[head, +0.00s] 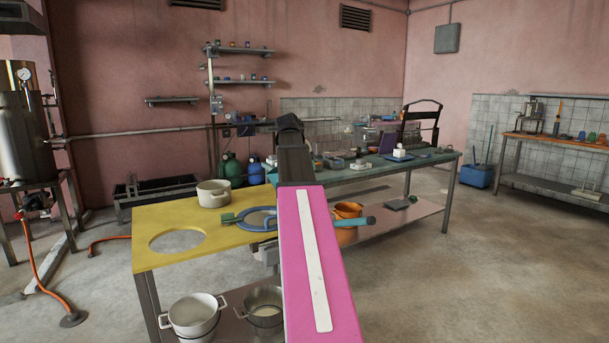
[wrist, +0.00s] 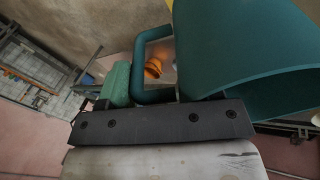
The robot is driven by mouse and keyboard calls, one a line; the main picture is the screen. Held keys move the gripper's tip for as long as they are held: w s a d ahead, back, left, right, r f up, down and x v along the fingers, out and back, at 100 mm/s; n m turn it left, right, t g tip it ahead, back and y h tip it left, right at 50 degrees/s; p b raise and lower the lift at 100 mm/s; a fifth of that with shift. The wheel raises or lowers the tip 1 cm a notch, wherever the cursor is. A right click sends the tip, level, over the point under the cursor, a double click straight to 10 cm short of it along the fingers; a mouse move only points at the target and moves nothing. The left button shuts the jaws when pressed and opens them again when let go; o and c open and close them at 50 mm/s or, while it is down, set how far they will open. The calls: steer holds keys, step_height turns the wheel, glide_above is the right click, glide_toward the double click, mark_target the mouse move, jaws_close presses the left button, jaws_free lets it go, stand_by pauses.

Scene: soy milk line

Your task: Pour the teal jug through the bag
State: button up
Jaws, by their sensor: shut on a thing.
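The teal jug (wrist: 245,55) fills the right of the wrist view, with its handle loop (wrist: 140,62) left of its body. My gripper (wrist: 150,100) is shut on this handle, beside a green block. In the head view my pink arm link hides the gripper and most of the jug. A short teal piece (head: 358,221) sticks out right of the arm; I cannot tell whether it is part of the jug. A blue ring (head: 247,216) with a green grip shows at the yellow table's right end, partly behind my arm. The bag cannot be made out clearly.
The yellow table (head: 150,256) has a round hole and a white pot (head: 213,193) on top. Two pots (head: 195,312) stand on its lower shelf. An orange pot (head: 347,210) sits under the cluttered green bench (head: 435,160).

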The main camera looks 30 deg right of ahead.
step_height(320, 180, up, 2)
steer(key=g+h, duration=0.1)
steer(key=h, duration=0.1)
steer(key=shift+a+h, duration=0.1)
steer(key=shift+h, duration=0.2)
steer(key=shift+w+a+r+g+h, duration=0.15)
steer(key=shift+w+a+g+h, duration=0.1)
steer(key=shift+a+h, duration=0.4)
steer(key=shift+w+a+r+g+h, duration=0.15)
steer(key=shift+a+g+h, duration=0.15)
steer(key=shift+h, duration=0.55)
steer(key=shift+a+n, duration=0.1)
steer(key=shift+n, duration=0.2)
steer(key=shift+w+a+f+g+h, duration=0.15)
steer(key=shift+w+a+h, duration=0.05)
steer(key=shift+a+h, duration=0.3)
steer(key=shift+w+a+f+g+h, duration=0.15)
steer(key=shift+a+h, duration=0.25)
steer(key=shift+h, duration=0.25)
steer(key=shift+w+a+f+g+h, duration=0.1)
steer(key=shift+w+a+g+h, duration=0.1)
steer(key=shift+a+h, duration=0.3)
